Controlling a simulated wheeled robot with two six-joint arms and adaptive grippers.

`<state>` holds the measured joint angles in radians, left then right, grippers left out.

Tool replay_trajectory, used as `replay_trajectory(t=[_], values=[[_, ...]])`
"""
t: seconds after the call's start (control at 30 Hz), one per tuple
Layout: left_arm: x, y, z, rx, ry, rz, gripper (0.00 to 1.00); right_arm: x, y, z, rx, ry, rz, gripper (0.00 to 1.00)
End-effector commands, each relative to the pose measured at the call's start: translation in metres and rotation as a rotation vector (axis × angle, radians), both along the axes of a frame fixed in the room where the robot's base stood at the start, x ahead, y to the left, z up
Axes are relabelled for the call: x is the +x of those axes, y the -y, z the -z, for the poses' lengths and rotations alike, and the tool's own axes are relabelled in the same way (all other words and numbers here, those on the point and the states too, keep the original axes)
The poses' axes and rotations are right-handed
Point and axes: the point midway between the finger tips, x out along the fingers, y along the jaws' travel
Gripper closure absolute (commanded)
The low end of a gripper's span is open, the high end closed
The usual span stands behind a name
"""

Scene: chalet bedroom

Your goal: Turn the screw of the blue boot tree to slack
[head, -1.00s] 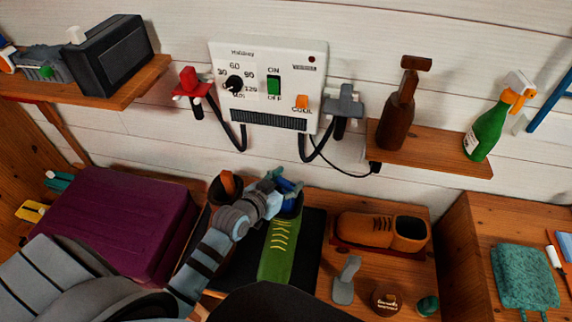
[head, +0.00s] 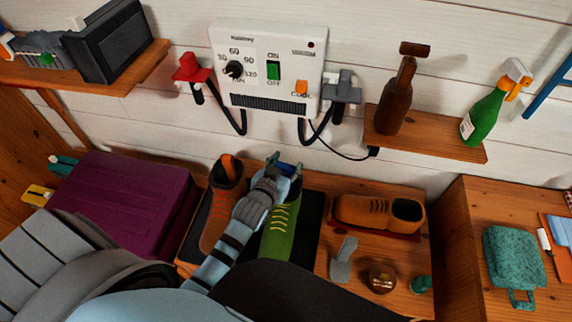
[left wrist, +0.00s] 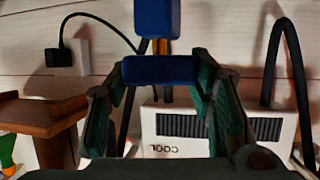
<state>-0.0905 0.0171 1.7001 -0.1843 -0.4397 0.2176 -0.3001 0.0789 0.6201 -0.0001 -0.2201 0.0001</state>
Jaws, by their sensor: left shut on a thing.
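The green shoe (head: 281,232) stands on the bench with the blue boot tree (head: 287,167) at its top end, mostly hidden by my left gripper (head: 283,164). In the left wrist view the blue boot tree shows as a blue crossbar (left wrist: 158,70) and a blue block (left wrist: 157,18), joined by a brass-coloured rod (left wrist: 159,46). The two dark green fingers of my left gripper (left wrist: 160,75) are closed on the ends of the crossbar. My right gripper is not in view.
A brown boot (head: 222,215) stands left of the green shoe; an orange-brown shoe (head: 375,213) lies right. The heater box (head: 310,65) hangs behind with black hoses. A grey brush-like item (head: 342,262) and a jar (head: 381,280) stand front right. A purple case (head: 125,215) is left.

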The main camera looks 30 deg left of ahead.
Motion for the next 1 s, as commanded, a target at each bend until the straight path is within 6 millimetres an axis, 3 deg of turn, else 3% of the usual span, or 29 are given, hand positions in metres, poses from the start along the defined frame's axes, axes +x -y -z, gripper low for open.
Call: replay_trajectory(t=[0.53,0.57,0.67,1.0], values=[[-0.0002,-0.0002,0.0004,0.001,-0.001,0.000,0.79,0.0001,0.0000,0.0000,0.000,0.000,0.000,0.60],[-0.0002,-0.0002,0.0004,0.001,-0.001,0.000,0.48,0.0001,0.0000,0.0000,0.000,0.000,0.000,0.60],[-0.0002,-0.0002,0.0004,0.000,-0.001,0.000,0.32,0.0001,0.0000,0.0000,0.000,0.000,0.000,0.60],[-0.0018,0.0001,-0.0002,0.000,-0.001,0.000,0.30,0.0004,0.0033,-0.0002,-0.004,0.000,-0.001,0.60]])
